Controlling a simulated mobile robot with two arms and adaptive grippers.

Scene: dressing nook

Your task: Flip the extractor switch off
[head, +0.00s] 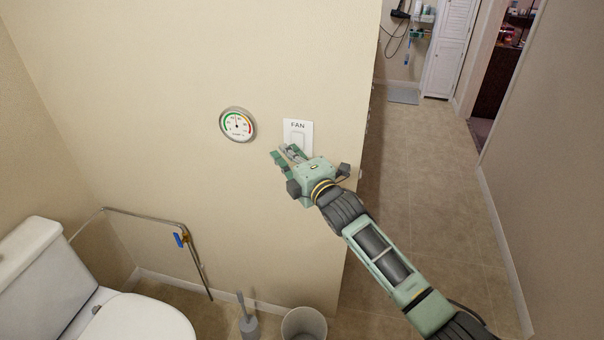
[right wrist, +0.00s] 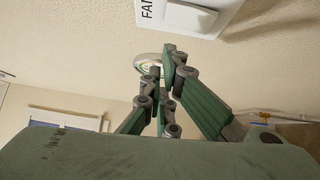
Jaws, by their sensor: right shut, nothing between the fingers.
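The extractor switch (head: 298,138) is a white wall plate labelled FAN with a rocker, mounted near the wall's right edge. Its lower part is close to my gripper in the head view. In the right wrist view the switch (right wrist: 190,17) shows at the top, partly cut off, with its rocker tilted out from the plate. I cannot tell its on or off side for sure. My right gripper (head: 283,155) is shut and empty, its fingertips just below and left of the plate. In the right wrist view the fingers (right wrist: 168,62) appear apart from the switch. My left gripper is not in view.
A round dial gauge (head: 238,125) hangs on the wall left of the switch. The corridor floor (head: 430,170) at right is clear.

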